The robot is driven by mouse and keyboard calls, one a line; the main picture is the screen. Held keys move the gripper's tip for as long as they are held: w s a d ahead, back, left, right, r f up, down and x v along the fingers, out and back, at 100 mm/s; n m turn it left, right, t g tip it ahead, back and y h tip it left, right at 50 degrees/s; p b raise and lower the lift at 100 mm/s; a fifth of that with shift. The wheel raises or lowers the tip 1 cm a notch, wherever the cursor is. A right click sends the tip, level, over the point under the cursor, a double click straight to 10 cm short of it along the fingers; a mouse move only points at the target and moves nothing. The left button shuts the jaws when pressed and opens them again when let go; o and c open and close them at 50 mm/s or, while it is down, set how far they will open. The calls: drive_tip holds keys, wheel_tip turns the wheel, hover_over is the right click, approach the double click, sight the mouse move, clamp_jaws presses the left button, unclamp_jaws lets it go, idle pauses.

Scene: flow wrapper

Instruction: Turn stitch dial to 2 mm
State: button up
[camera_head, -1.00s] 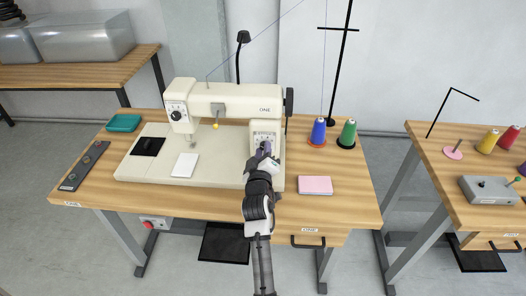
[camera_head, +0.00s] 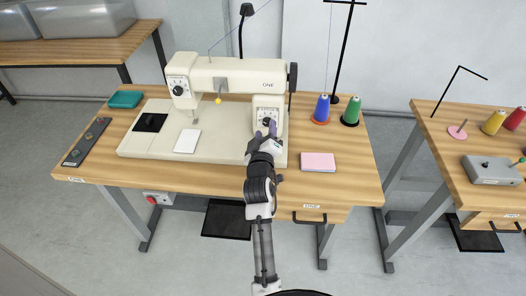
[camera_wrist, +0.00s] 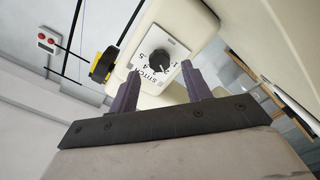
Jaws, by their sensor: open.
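The sewing machine labelled ONE (camera_head: 225,76) stands on the wooden table. The stitch dial (camera_wrist: 158,58) is a black round knob on a white plate marked STITCH with numbers, on the machine's right column. It also shows in the head view (camera_head: 267,121), just beyond the fingertips. A pale mark shows on the knob, but I cannot tell for certain which number it points at. My gripper (camera_wrist: 160,71) is open and empty, its two purple fingers apart on either side of the knob in the wrist view. The fingers do not visibly touch it.
Another dial (camera_head: 177,90) is on the machine's left head. Blue (camera_head: 322,108) and green (camera_head: 351,111) thread cones stand to the right. A pink pad (camera_head: 318,162) lies right of my arm. A black handwheel (camera_head: 292,76) sticks out at the machine's right end.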

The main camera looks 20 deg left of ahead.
drive_tip(key=b+v, duration=0.2)
drive_tip(key=v, duration=0.9)
drive_tip(key=shift+s+b, duration=0.35)
drive_tip(key=shift+b, duration=0.05)
drive_tip(key=shift+d, duration=0.1)
